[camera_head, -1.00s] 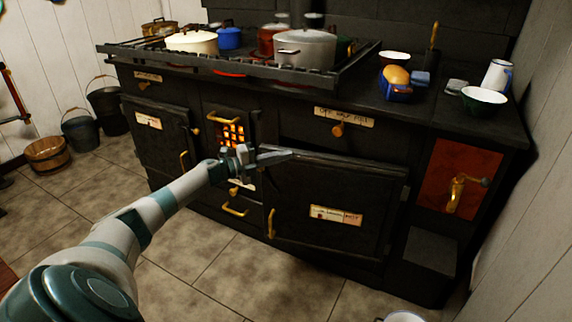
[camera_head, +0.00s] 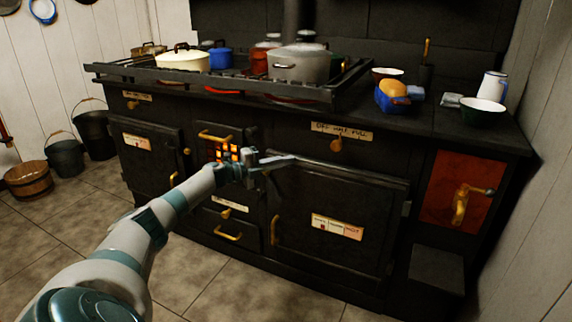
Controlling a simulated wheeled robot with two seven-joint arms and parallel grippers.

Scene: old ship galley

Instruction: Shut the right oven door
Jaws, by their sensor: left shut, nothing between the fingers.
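The right oven door (camera_head: 300,205) is a black panel with a brass handle (camera_head: 274,230) on its left edge, a paper label, and a hinge on its right. It looks flush or nearly flush with the stove front; a small gap cannot be ruled out. My left gripper (camera_head: 280,162) is shut and empty, at the door's upper left corner. Its fingers point right along the top edge; whether they touch the door is unclear. My right gripper is not in view.
The black stove carries pots, including a grey pot (camera_head: 300,64), behind a rail (camera_head: 225,90). A glowing firebox (camera_head: 221,150) is left of my gripper. A brass tap (camera_head: 462,203) is at the right. Buckets (camera_head: 65,155) stand left. The tiled floor in front is clear.

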